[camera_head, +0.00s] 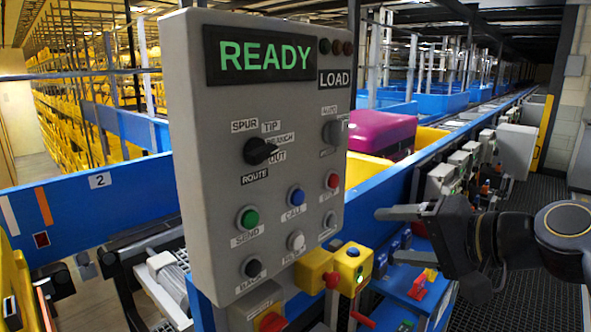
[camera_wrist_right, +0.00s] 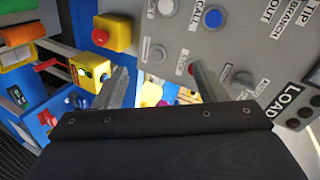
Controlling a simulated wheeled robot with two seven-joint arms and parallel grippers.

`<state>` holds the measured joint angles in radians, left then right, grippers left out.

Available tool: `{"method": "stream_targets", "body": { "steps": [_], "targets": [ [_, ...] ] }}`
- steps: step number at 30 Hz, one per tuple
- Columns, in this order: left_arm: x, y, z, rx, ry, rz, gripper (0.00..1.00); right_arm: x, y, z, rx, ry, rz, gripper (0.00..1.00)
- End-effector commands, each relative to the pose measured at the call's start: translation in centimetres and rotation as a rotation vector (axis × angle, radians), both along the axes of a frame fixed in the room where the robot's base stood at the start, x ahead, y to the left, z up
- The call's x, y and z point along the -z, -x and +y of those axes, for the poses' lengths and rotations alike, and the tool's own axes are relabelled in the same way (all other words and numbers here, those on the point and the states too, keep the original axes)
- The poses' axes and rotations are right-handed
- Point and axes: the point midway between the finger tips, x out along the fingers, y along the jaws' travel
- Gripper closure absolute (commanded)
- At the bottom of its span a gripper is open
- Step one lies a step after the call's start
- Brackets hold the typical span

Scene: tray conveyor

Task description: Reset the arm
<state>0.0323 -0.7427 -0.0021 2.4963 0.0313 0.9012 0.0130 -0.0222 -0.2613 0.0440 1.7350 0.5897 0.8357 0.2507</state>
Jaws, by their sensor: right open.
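My right gripper (camera_head: 388,236) comes in from the right in the head view. Its two fingers are apart with nothing between them. It is beside the lower right of the grey control panel (camera_head: 215,110), and I see no contact. In the right wrist view the open fingers (camera_wrist_right: 158,72) point toward the panel's buttons (camera_wrist_right: 212,17) and a yellow box (camera_wrist_right: 90,73). The panel's display (camera_head: 264,54) reads READY, with a LOAD label beside it. A black route knob (camera_head: 258,151) and several coloured buttons are on its face. My left gripper is not in view.
Yellow button boxes (camera_head: 353,263) hang just below the panel, close to my right gripper. A blue conveyor side (camera_head: 440,163) runs behind it. A magenta case (camera_head: 383,133) sits on the conveyor. Dark grated floor (camera_head: 510,295) is clear at the lower right.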

Motion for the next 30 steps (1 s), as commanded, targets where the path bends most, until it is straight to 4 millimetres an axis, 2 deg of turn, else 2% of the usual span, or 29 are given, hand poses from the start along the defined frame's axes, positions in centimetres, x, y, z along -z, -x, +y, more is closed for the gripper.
{"method": "stream_targets", "body": {
  "steps": [1,9,12,15,20,30],
  "targets": [
    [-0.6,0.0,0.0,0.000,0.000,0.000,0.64,2.1,2.1,-0.4,-0.006,0.076,0.018,0.35],
    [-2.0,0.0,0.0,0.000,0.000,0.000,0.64,14.6,12.2,-1.9,-0.101,0.461,0.126,0.35],
    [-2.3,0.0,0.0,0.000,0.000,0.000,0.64,18.3,15.3,-2.2,-0.146,0.565,0.160,0.35],
    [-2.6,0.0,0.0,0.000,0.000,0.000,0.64,20.9,17.5,-2.4,-0.182,0.638,0.184,0.35],
    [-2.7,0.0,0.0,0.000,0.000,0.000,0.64,22.9,19.1,-2.6,-0.211,0.693,0.200,0.35],
    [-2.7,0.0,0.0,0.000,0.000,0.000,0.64,22.9,19.1,-2.6,-0.212,0.693,0.201,0.35]
  ]
}}
